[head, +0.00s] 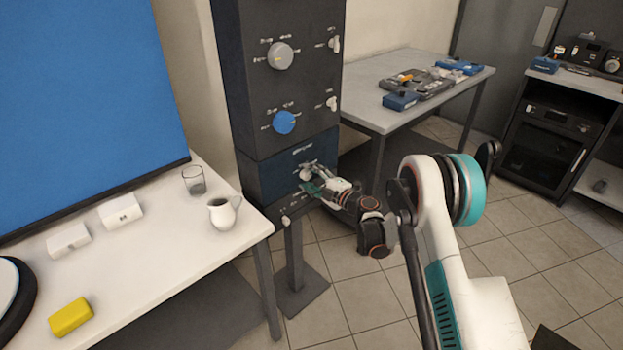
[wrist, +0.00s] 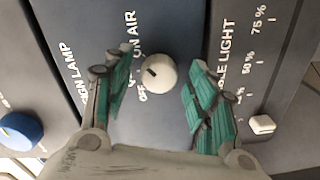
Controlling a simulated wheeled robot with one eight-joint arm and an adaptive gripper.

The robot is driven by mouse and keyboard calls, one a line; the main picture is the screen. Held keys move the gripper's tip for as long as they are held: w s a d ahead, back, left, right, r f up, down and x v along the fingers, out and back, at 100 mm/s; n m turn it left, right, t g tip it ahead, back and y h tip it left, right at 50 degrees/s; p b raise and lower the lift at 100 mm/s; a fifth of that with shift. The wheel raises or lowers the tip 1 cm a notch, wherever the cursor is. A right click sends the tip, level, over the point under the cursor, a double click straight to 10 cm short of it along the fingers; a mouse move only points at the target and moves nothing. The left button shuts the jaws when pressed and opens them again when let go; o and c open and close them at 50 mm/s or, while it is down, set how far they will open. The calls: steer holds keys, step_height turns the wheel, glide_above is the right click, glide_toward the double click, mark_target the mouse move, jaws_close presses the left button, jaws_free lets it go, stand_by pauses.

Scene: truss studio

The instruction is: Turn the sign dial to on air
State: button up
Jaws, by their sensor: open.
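The sign dial (wrist: 159,74) is a round, off-white knob on a dark panel, with a dark mark on its left side. "ON AIR" lettering is above and left of it, and "OFF" is just below left. My gripper (wrist: 157,88) is open, with its teal finger pads on either side of the dial and a visible gap to each. In the head view, my gripper (head: 319,187) is at the front of the dark blue panel, beside the pale dial (head: 305,174). The head view is too small to read the dial's setting.
A blue dial (wrist: 20,131) is at the wrist view's left, and a small white knob (wrist: 262,124) by a percent scale is at the right. In the head view, a white table (head: 150,260) with a pitcher (head: 223,213) and glass (head: 194,180) stands left.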

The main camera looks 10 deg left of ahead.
steer(key=v, duration=1.2)
steer(key=shift+w+d, duration=0.1)
